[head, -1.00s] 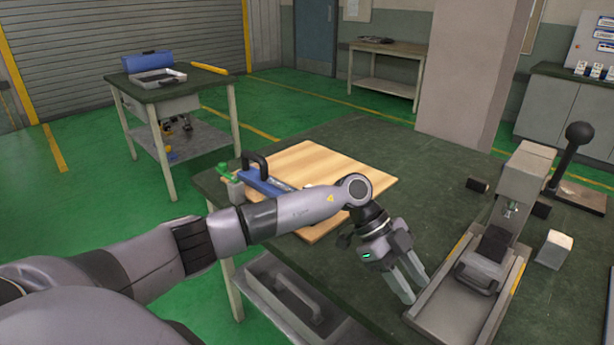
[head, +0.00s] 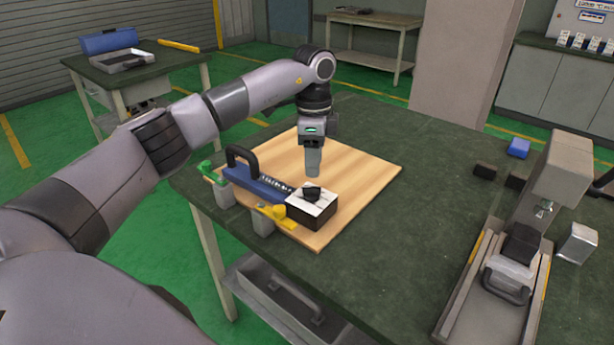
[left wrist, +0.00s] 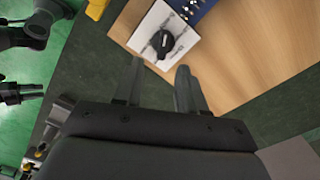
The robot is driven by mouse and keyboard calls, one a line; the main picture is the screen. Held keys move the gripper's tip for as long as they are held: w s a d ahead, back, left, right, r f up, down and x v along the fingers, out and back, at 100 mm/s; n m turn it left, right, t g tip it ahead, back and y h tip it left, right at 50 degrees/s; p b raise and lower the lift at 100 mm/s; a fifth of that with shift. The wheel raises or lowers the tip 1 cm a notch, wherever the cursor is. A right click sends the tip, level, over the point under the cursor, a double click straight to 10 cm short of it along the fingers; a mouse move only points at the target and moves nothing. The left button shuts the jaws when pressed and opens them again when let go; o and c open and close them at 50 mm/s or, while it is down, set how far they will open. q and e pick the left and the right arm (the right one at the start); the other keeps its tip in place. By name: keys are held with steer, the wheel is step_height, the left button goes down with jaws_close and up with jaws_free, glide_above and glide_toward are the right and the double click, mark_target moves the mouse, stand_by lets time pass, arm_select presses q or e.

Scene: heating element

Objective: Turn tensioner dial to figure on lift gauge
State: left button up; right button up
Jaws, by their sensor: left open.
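The tensioner dial (head: 312,193) is a black knob on a white plate atop a small black box (head: 308,213) on the wooden board. The dial also shows in the left wrist view (left wrist: 163,42), with dark marks on the white plate around it. My left gripper (head: 312,172) points down just above and behind the dial in the head view. In the left wrist view its two fingers (left wrist: 158,75) are apart and empty, with the dial beyond the tips. The figure on the lift gauge cannot be read. My right gripper is out of view.
A blue tool with a black handle (head: 243,156) lies beside the dial box. A green clamp (head: 207,168) and a yellow clamp (head: 275,213) sit at the edge of the wooden board (head: 358,172). A grey press (head: 555,180) stands at the right of the table.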

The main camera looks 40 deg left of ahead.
mark_target(311, 187)
arm_select(q)
steer(key=shift+a+r, duration=0.1)
steer(key=shift+a, duration=0.2)
steer(key=shift+a+f, duration=0.1)
steer(key=shift+f, duration=0.15)
step_height(311, 187, down, 6)
steer(key=shift+f, duration=0.25)
jaws_close()
